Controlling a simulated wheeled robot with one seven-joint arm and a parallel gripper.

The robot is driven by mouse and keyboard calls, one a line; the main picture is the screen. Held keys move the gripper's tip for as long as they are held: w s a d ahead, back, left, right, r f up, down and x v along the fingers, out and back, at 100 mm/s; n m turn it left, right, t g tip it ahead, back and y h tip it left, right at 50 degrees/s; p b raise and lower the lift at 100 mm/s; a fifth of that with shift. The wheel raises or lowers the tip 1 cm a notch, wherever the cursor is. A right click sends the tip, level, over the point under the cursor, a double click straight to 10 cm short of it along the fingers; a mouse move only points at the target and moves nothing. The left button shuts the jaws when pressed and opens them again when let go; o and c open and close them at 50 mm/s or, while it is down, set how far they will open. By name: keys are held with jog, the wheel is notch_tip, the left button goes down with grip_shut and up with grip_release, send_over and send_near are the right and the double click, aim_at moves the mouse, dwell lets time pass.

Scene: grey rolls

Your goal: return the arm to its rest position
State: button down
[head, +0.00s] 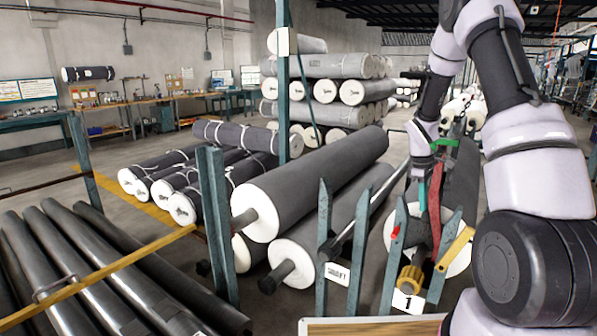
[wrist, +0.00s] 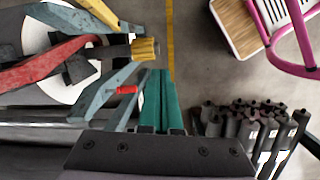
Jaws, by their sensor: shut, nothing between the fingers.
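My gripper (wrist: 163,78) shows in the wrist view as two green fingers side by side, closed with nothing between them. In the head view my arm comes in from the right and bends over, and my gripper (head: 422,198) hangs down in front of a grey roll (head: 459,190) on the rack. In the wrist view the fingers are beside the blue-grey rack posts (wrist: 110,88), close to a red-tipped pin (wrist: 127,89). I cannot tell whether they touch. A red lever (head: 435,205) and a yellow knob (head: 411,278) are at the roll's near end.
Large grey rolls (head: 318,180) lie left of my arm, with blue-grey posts (head: 324,240) in front. Dark tubes (head: 110,262) fill the lower left. The wrist view shows a wood-topped cart (wrist: 235,25), a pink frame (wrist: 270,40) and dark rods (wrist: 245,125), with open floor between.

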jog(key=s+a+r+m+t+y, duration=0.1)
jog(key=s+a+r+m, duration=0.15)
jog(key=r, duration=0.45)
jog(key=s+a+r+m+t, duration=0.1)
jog(key=s+a+r+m, duration=0.15)
jog(key=r, duration=0.45)
jog(key=s+a+r+m+t+y, duration=0.15)
jog(key=s+r, duration=0.25)
jog(key=r, duration=0.4)
jog(key=s+a+r+m+t, duration=0.1)
jog(key=s+a+r+m, duration=0.1)
jog(key=s, duration=0.4)
jog(key=s+a+r+m+t+y, duration=0.1)
jog(key=s+a+r+m+t, duration=0.1)
jog(key=s+r, duration=0.3)
jog(key=s+a+r+m+t, duration=0.1)
jog(key=s+a+r+m, duration=0.2)
jog(key=s, duration=0.5)
jog(key=shift+a+r, duration=0.15)
jog(key=shift+a, duration=0.3)
jog(key=shift+d, duration=0.1)
